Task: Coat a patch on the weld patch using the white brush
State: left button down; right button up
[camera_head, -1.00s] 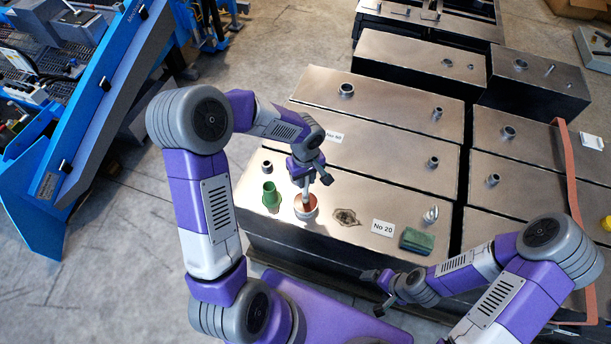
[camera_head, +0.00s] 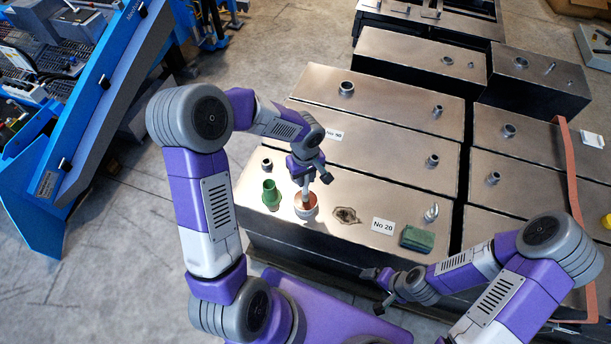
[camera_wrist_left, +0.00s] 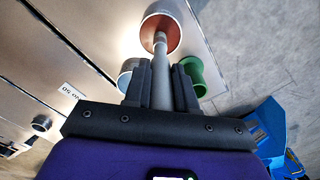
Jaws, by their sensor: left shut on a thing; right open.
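My left gripper (camera_head: 306,177) is shut on the white brush (camera_head: 305,191) and holds it roughly upright, pointing down. The brush shows between the fingers in the left wrist view (camera_wrist_left: 160,75). Its tip is in a pale round pot (camera_head: 305,214) with reddish-brown contents; the pot also shows in the left wrist view (camera_wrist_left: 176,12). How deep the tip sits is hard to tell. The weld patch (camera_head: 345,215), a dark irregular blotch on the metal top, lies just right of the pot. My right gripper (camera_head: 375,292) is open and empty in front of the box's near edge.
A green cup (camera_head: 270,194) stands left of the pot. Metal boxes with short pipe stubs (camera_head: 346,89) stretch behind.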

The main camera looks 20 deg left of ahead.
pick_arm(q)
jog(key=shift+f+b, duration=0.45)
jog(key=shift+b, duration=0.15)
dwell(1.6)
jog(key=shift+r+p, duration=2.35)
jog(key=shift+r, duration=1.3)
jog(key=shift+f, duration=0.1)
